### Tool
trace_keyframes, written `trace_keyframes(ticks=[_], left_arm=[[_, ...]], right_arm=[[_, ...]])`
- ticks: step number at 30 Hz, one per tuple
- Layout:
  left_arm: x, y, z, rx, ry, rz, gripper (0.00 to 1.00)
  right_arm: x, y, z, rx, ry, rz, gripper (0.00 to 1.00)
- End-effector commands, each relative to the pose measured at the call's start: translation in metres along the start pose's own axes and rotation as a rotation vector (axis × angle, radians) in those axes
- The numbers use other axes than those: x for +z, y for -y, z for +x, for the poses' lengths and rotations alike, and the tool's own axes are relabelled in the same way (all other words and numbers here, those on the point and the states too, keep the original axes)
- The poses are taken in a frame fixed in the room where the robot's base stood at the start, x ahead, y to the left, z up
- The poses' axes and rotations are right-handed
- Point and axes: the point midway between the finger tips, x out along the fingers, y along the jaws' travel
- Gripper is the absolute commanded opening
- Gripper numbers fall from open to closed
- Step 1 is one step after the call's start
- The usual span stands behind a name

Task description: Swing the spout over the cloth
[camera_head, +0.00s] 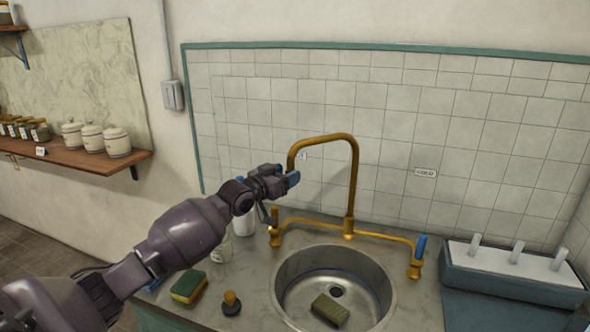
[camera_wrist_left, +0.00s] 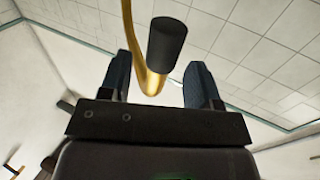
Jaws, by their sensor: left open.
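The brass spout (camera_head: 354,178) rises behind the sink and arches to the left, its outlet end near my left gripper. My left gripper (camera_head: 287,179) is open at that end, left of the basin's middle. In the left wrist view the brass pipe (camera_wrist_left: 153,84) and a dark round nozzle (camera_wrist_left: 167,38) show between the two open fingers. I cannot tell whether they touch. An olive-green block, perhaps the folded cloth (camera_head: 330,310), lies in the sink near the front, to the right of the spout's end. My right gripper is not in view.
The steel sink (camera_head: 385,270) is set in the grey counter. A blue-handled tap (camera_head: 419,250) stands right of the spout. A yellow-green sponge (camera_head: 188,286) and a dark-based brush (camera_head: 231,304) lie left of the sink. A blue rack (camera_head: 510,278) stands at the right.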

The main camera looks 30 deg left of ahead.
Motion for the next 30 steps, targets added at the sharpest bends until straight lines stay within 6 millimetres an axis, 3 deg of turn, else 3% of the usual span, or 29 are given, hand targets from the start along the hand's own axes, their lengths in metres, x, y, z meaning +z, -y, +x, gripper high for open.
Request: trace_keyframes(ticks=[9,22,30], left_arm=[[0.0,0.0,0.035,0.0,0.0,0.0,0.57],[0.0,0.0,0.042,0.0,0.0,0.0,0.57],[0.0,0.0,0.042,0.0,0.0,0.0,0.17]], right_arm=[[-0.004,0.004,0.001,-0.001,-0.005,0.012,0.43],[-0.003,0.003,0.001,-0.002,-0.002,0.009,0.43],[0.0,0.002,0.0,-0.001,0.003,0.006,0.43]])
